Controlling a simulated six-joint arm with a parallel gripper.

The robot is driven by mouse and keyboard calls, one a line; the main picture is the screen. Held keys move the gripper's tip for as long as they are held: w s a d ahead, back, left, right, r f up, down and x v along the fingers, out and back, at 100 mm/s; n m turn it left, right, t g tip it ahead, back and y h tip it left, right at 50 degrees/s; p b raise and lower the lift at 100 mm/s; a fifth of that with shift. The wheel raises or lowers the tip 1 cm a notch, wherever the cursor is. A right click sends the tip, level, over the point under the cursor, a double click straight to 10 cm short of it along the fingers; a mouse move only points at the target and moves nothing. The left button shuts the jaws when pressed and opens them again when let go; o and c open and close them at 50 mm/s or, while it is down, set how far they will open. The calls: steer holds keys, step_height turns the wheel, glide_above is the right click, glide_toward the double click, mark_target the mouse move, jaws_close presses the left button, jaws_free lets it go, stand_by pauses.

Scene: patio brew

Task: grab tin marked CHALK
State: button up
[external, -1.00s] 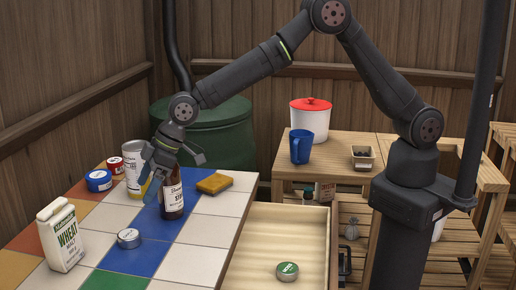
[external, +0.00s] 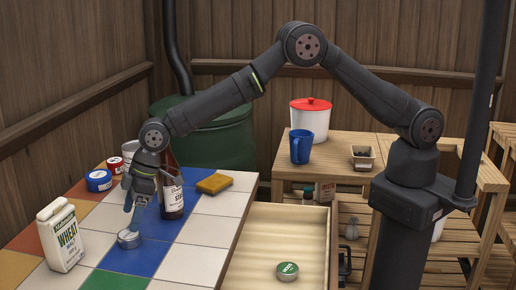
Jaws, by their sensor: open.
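A small grey tin (external: 128,240) lies on the tiled table top, on a blue tile. Its lid lettering is too small to read, so I cannot tell if it says CHALK. Other tins are a blue one (external: 98,181) and a red one (external: 115,165) at the back left, and a green-lidded one (external: 287,271) in the open drawer. None of their labels reads clearly as CHALK.
A brown bottle (external: 172,198) stands close behind my gripper, with a pale can (external: 131,158) behind. A yellow sponge (external: 214,184) lies to the right. A wheat malt carton (external: 62,236) stands left of the grey tin. The front tiles are clear.

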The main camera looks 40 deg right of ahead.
mark_target(131, 234)
steer(key=shift+d+f+x, duration=0.1)
steer(key=shift+d+x, duration=0.1)
steer(key=shift+x, duration=0.8)
steer(key=shift+d+f+x, duration=0.1)
steer(key=shift+d+x, duration=0.1)
steer(key=shift+x, duration=0.8)
steer(key=shift+d+f+x, duration=0.1)
steer(key=shift+d+x, duration=0.1)
steer(key=shift+x, duration=0.8)
steer(key=shift+r, duration=0.1)
steer(key=c, duration=1.1)
